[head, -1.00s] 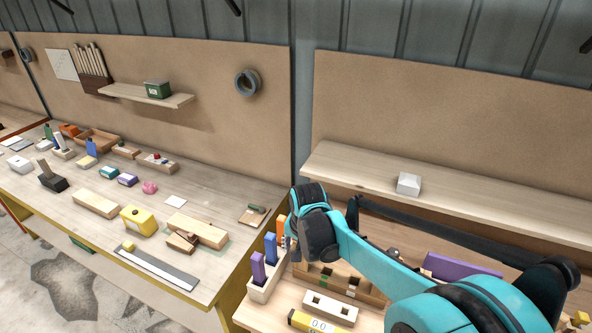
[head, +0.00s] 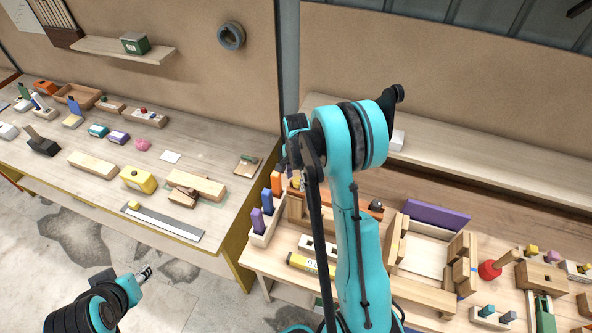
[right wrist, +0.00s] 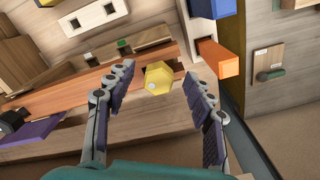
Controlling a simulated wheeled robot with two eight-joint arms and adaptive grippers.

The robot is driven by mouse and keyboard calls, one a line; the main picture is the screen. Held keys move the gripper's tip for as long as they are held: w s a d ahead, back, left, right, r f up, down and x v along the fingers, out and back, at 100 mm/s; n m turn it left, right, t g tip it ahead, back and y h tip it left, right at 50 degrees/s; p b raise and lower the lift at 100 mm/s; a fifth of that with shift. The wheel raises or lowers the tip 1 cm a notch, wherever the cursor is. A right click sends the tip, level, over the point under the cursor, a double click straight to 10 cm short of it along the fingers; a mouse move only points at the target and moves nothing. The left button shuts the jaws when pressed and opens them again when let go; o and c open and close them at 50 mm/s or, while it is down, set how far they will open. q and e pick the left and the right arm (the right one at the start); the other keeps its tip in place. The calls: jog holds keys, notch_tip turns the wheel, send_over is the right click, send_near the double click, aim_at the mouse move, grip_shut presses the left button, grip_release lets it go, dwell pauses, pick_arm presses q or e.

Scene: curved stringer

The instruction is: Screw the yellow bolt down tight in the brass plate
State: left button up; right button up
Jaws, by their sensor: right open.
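The yellow bolt (right wrist: 158,77) shows its six-sided head in the right wrist view, between the two fingers of my right gripper (right wrist: 161,72). The gripper is open and the fingers stand clear of the head on both sides. An orange-brown plate (right wrist: 90,92), probably the brass plate, runs left from the bolt. How deep the bolt sits is hidden. In the head view a small yellow spot (head: 297,182), probably the bolt, shows beside my right arm. My left gripper (head: 146,272) is low at the left, over the floor, away from the bench; its jaws are too small to judge.
An orange block (right wrist: 217,58) and a blue block (right wrist: 213,8) stand close to the right finger. A purple piece (right wrist: 30,138) lies at the left. In the head view an open wooden tray (head: 422,255) and a red knob (head: 490,269) lie to the right of my arm.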

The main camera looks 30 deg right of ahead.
jog(key=shift+f, duration=0.9)
grip_shut()
jog(key=m+b, duration=0.1)
jog(key=m, duration=0.1)
jog(key=m+b, duration=0.1)
jog(key=shift+w+f+m+b, duration=0.1)
jog(key=shift+f+m+b, duration=0.2)
jog(key=shift+f+m, duration=0.1)
jog(key=m+b, duration=0.1)
jog(key=m, duration=0.2)
jog(key=shift+r+m, duration=0.15)
jog(key=shift+m, duration=0.45)
